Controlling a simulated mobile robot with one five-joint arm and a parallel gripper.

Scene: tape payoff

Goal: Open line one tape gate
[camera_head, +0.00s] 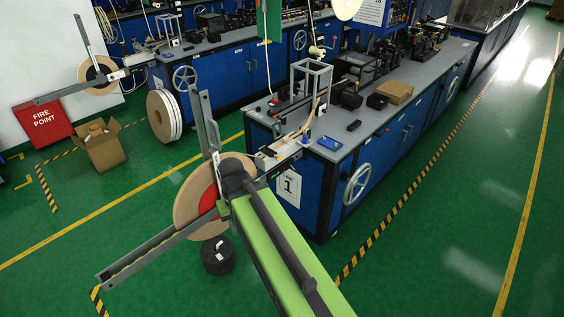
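The line one bench, marked by a white card with a "1" (289,187), stands at the middle. On its left end a large tan tape reel (188,200) with a red hub is mounted, with one grey bar (205,120) rising and another (150,255) reaching down left. A pale guide piece (277,153) lies between reel and bench top; I cannot tell which part is the gate. My green arm reaches in from the bottom, and the dark end with my gripper (235,175) overlaps the reel's right side. The fingertips are not distinguishable, nor whether they touch anything.
A black spool (217,255) lies on the floor below the reel. A cardboard box (100,147), a red fire point sign (43,122) and a second payoff reel (100,75) are at left. The green floor right of the bench is clear.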

